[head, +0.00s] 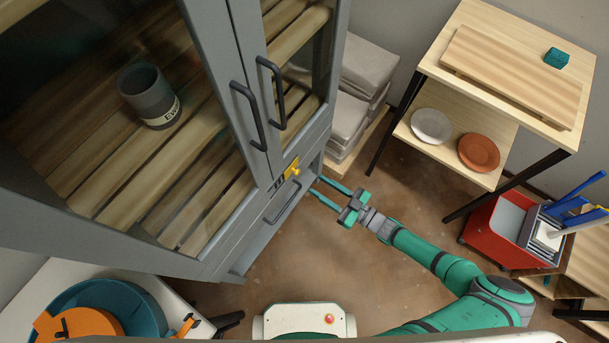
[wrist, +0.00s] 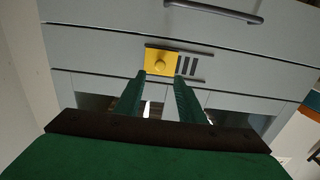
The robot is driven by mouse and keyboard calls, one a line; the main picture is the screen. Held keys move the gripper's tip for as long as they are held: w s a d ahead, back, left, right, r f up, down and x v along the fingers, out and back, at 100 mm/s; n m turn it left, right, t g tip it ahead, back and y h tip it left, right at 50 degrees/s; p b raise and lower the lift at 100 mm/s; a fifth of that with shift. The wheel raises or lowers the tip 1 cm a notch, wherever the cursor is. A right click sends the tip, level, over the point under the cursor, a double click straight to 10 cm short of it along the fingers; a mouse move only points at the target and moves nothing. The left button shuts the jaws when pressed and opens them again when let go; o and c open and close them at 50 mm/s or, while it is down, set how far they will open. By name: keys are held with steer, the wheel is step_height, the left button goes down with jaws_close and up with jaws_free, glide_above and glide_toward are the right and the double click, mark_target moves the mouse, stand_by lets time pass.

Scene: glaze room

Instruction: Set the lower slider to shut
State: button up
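A yellow slider (wrist: 161,63) with a round knob sits between two dark rails on the grey cabinet front, with several dark stripes (wrist: 187,66) beside it on the right in the wrist view. In the head view the slider (head: 292,169) is low on the cabinet, below the door handles, with the stripes at its lower left. I see only this one slider. My gripper (head: 317,187) is open and empty, pointing at the cabinet front. In the wrist view its green fingertips (wrist: 159,77) lie either side of the knob's line; I cannot tell whether they touch anything.
The grey cabinet has two door handles (head: 262,110) and a drawer handle (head: 283,203) near the slider. Right are a wooden shelf unit (head: 465,95) and a red bin (head: 493,232). Bare floor (head: 300,255) lies around my arm.

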mark_target(295, 170)
steer(key=x, duration=0.7)
jaws_close()
